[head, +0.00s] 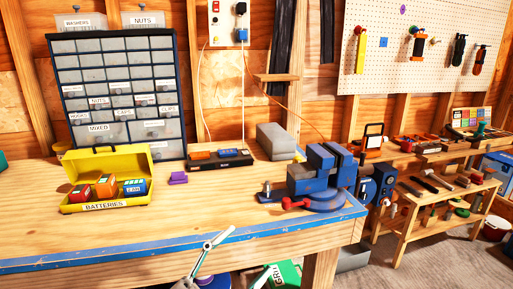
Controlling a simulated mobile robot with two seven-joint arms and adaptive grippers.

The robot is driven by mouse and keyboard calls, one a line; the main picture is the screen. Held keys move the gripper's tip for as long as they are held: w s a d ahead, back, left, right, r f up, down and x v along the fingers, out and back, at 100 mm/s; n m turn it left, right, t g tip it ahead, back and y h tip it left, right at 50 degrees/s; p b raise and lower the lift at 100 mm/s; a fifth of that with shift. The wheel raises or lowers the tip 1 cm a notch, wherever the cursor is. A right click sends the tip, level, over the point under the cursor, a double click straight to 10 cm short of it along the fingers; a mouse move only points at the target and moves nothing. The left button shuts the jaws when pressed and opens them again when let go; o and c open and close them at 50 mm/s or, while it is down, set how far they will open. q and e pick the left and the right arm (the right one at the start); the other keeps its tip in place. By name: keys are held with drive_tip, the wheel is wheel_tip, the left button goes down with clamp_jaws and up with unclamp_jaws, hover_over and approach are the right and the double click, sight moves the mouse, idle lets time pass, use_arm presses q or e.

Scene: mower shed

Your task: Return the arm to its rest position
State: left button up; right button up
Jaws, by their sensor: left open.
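My left gripper (252,248) shows at the bottom edge of the head view, below and in front of the workbench's blue front edge (150,247). Its fingers are spread apart, with nothing seen between them. Most of the arm behind it is cut off by the bottom of the picture. My right gripper is not in view.
The workbench carries a yellow batteries box (108,206) holding several small boxes, a purple piece (178,178), a black tray (220,163), and a blue vise (320,172) at its right corner. A drawer cabinet (118,95) stands behind. A lower tool bench (430,180) is right.

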use_arm(q)
drive_tip(key=a+f+n+t+y, duration=0.1)
drive_tip(key=a+f+n+y, duration=0.45)
drive_tip(key=f, duration=0.55)
drive_tip(key=a+f+n+t+y, duration=0.2)
drive_tip(key=a+f+n+y, duration=0.4)
drive_tip(key=f, duration=0.5)
drive_tip(key=s+a+f+n+g+y, duration=0.2)
drive_tip(key=s+a+f+g, duration=0.1)
drive_tip(key=s+f, duration=0.4)
drive_tip(key=s+a+f+n+g+y, duration=0.1)
drive_tip(key=s+a+f+g+y, duration=0.2)
drive_tip(key=f, duration=0.9)
drive_tip(key=s, duration=0.3)
drive_tip(key=shift+s+n, duration=0.35)
